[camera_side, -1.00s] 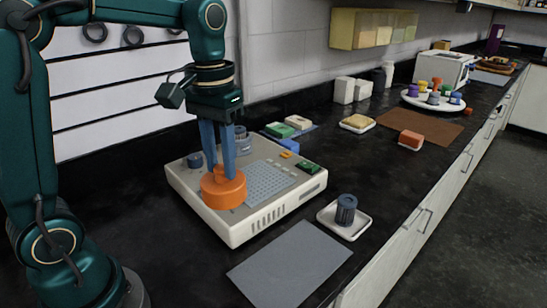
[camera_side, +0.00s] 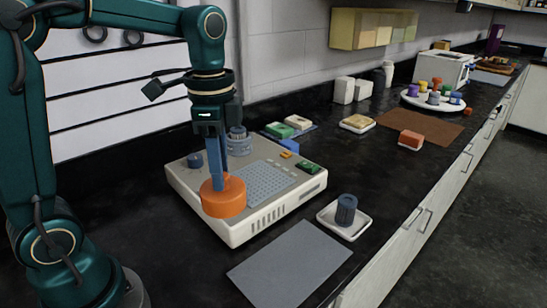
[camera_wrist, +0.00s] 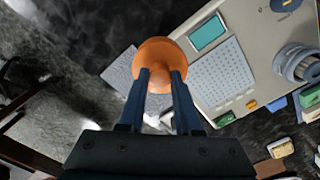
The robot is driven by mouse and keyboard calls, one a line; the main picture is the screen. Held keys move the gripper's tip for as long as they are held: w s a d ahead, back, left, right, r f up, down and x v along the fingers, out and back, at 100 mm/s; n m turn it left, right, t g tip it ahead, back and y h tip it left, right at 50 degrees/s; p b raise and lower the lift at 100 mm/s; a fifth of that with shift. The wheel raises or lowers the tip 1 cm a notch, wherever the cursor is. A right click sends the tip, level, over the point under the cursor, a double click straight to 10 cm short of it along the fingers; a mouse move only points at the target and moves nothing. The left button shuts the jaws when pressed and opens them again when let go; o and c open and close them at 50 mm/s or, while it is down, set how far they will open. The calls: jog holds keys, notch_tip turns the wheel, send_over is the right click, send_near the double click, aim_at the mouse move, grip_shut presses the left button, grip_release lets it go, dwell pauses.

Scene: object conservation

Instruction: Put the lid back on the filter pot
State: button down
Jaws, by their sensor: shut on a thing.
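My gripper (camera_side: 215,186) points down with its blue fingers at the top of an orange round piece (camera_side: 229,203), which looks like the lid. In the wrist view, the fingertips (camera_wrist: 161,78) close on the narrow knob of the orange piece (camera_wrist: 158,50). The orange piece is at the front left corner of the white device (camera_side: 275,214); I cannot tell whether it touches it. A ribbed grey pot-like part (camera_side: 239,144) stands at the back of the device, and also shows in the wrist view (camera_wrist: 298,63). Which part is the filter pot is unclear.
A blue knob (camera_side: 195,160) sits on the device's left side. A grey mat (camera_side: 290,265) lies in front. A white dish (camera_side: 357,229) holds a dark blue ribbed cylinder (camera_side: 346,210). A green block (camera_side: 309,167) is at the device's right edge. The counter between is clear.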

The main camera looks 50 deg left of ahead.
jog(key=shift+w+d+f, duration=0.2)
jog(key=shift+d+f, duration=1.6)
jog(key=shift+d, duration=0.05)
jog(key=shift+w+d+f, duration=0.15)
jog(key=shift+d+f, duration=1.65)
jog(key=shift+d, duration=0.1)
jog(key=shift+w+d+f, duration=0.2)
jog(key=shift+d+f, duration=1.6)
jog(key=shift+d, duration=0.05)
jog(key=shift+f, duration=0.15)
jog(key=c, duration=0.6)
grip_release()
